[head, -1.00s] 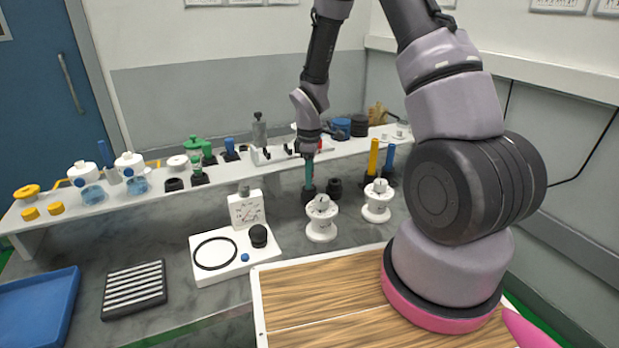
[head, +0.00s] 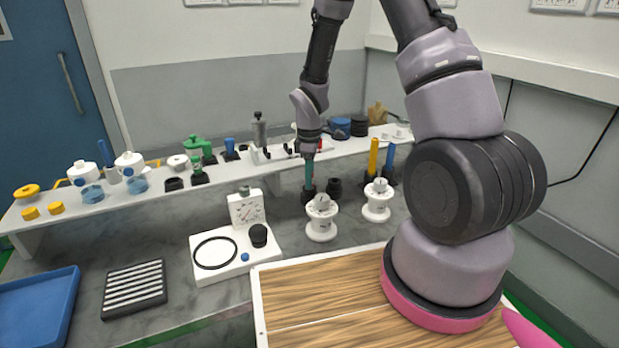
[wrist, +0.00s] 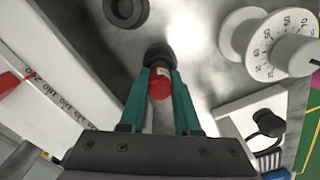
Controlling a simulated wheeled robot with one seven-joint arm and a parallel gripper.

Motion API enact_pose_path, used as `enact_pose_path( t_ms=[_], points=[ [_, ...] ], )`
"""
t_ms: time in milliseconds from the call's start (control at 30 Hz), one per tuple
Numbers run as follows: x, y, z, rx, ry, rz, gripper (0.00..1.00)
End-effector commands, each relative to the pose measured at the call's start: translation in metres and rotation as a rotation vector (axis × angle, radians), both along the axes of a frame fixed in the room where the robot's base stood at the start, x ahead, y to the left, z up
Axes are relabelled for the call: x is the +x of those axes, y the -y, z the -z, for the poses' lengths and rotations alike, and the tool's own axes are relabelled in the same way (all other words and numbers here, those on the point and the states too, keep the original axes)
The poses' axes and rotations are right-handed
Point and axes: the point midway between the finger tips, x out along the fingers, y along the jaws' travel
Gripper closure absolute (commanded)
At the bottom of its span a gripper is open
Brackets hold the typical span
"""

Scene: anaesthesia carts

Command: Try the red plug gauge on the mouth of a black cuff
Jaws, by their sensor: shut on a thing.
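My gripper (head: 309,172) has teal fingers and points down in front of the shelf. In the wrist view my gripper (wrist: 160,88) is shut on the red plug gauge (wrist: 160,82). A black cuff (wrist: 159,54) lies just beyond the fingertips, partly covered by them and the gauge. In the head view this black cuff (head: 308,197) stands upright on the bench under the fingers. I cannot tell whether the gauge touches its mouth. A second black cuff (head: 335,189) stands just to the right; its round opening shows in the wrist view (wrist: 126,9).
Two white dial units (head: 321,228) (head: 377,207) stand close in front and to the right. A white shelf (head: 130,202) with several bottles and fittings runs behind. A white gauge stand (head: 215,273) is to the left. Yellow and blue posts (head: 373,157) stand to the right.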

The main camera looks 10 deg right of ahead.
Motion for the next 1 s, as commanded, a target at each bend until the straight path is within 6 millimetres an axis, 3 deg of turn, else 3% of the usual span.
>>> enact_pose_path(
  t_ms=[367,1000],
  points=[
    [0.0,0.0,-0.004,0.001,0.001,0.0,1.0],
    [0.0,0.0,-0.036,0.001,0.001,0.0,1.0]
  ],
)
